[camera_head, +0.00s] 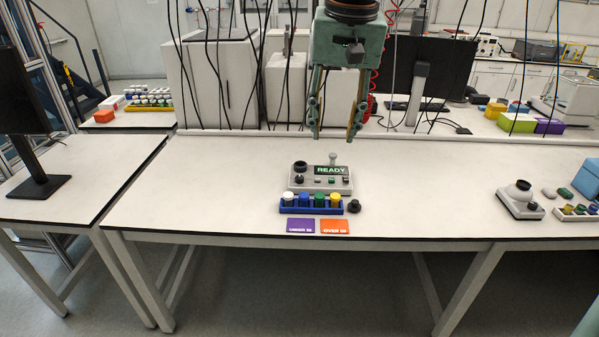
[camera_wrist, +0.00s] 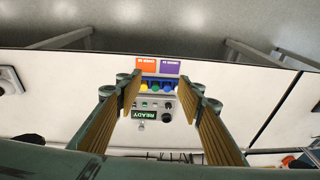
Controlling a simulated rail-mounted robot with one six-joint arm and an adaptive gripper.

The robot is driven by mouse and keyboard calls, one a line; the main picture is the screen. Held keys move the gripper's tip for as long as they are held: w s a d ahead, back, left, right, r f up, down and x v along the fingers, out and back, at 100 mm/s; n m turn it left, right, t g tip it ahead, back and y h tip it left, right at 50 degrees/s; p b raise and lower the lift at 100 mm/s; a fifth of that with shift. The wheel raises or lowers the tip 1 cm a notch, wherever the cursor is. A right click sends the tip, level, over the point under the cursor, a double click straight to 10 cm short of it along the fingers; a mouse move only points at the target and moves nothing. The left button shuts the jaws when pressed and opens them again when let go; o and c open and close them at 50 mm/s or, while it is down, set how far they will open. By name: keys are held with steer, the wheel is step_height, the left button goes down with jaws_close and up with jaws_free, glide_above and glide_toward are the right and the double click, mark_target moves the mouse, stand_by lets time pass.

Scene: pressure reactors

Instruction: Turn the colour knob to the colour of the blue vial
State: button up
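The grey control box (camera_head: 333,188) stands on the white bench with a green READY display (camera_head: 331,170). A large black knob (camera_head: 300,167) is at its upper left, with a smaller dark knob below it. I cannot tell which is the colour knob or its setting. The blue vial (camera_head: 305,199) stands in a blue rack (camera_head: 312,211) in front of the box, between white and green vials. My gripper (camera_head: 334,138) hangs open and empty above and behind the box. In the wrist view the box (camera_wrist: 142,105) and large knob (camera_wrist: 167,117) show between the open fingers.
A yellow vial (camera_head: 335,199) is at the rack's right end. A black round piece (camera_head: 354,206) stands beside the rack. Purple (camera_head: 300,226) and orange (camera_head: 335,227) cards lie in front. Another small device (camera_head: 520,203) stands far right. The bench left of the box is clear.

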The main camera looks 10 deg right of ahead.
steer(key=w+f+m+p, duration=0.1)
steer(key=w+f+p, duration=0.15)
steer(key=w, duration=0.95)
steer(key=m+g+p, duration=0.2)
steer(key=m+p, duration=0.2)
steer(key=p, duration=0.7)
glide_above(300, 177)
step_height(300, 177, down, 22)
steer(key=shift+w+r, duration=0.15)
steer(key=shift+f+p, duration=0.8)
steer(key=shift+f, duration=6.1)
steer(key=c, duration=0.9)
